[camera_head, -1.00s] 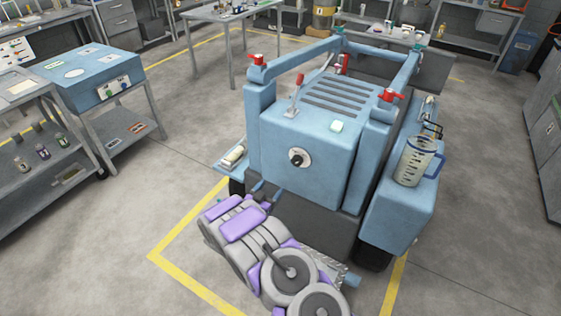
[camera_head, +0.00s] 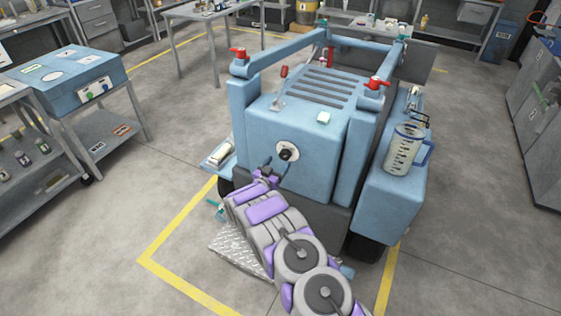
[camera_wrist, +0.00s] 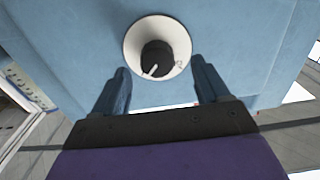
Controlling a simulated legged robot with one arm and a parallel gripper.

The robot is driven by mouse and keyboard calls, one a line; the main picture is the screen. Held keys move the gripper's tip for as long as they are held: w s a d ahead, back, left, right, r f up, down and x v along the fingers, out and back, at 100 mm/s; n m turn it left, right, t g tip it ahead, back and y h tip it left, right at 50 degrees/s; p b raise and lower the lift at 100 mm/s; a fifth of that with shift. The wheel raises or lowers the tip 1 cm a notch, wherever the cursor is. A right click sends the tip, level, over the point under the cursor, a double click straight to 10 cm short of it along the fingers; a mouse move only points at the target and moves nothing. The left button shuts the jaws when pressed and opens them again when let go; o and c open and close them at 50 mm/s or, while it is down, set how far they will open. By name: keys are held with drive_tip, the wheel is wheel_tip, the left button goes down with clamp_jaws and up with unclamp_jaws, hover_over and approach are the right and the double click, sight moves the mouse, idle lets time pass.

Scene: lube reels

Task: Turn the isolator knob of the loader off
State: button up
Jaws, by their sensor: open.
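The loader (camera_head: 300,135) is a light blue machine in the middle of the head view. Its isolator knob (camera_head: 286,154) is a black knob on a round white plate on the face towards me. In the wrist view the knob (camera_wrist: 156,60) sits on its white plate (camera_wrist: 136,38), with a white pointer line towards the lower left. My gripper (camera_head: 275,163) is open and empty, just below and left of the knob in the head view. In the wrist view its two fingers (camera_wrist: 158,80) stand apart, one on each side below the knob, not visibly touching it.
Red valve handles (camera_head: 377,83) sit on the loader's posts. A measuring jug (camera_head: 404,150) stands on its right side ledge. A blue box with buttons (camera_head: 70,78) stands on a bench at left. The floor (camera_head: 480,250) at lower right is clear.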

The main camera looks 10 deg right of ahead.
sight(283, 158)
drive_tip(key=x, duration=0.4)
drive_tip(key=shift+d+b, duration=0.3)
drive_tip(key=shift+d, duration=0.25)
drive_tip(key=shift+w+a, duration=0.1)
drive_tip(key=shift+a, duration=0.5)
drive_tip(key=shift+d, duration=0.5)
drive_tip(key=c, duration=0.4)
drive_tip(key=shift+a, duration=0.2)
drive_tip(key=c, duration=0.6)
drive_tip(key=shift+c, duration=0.2)
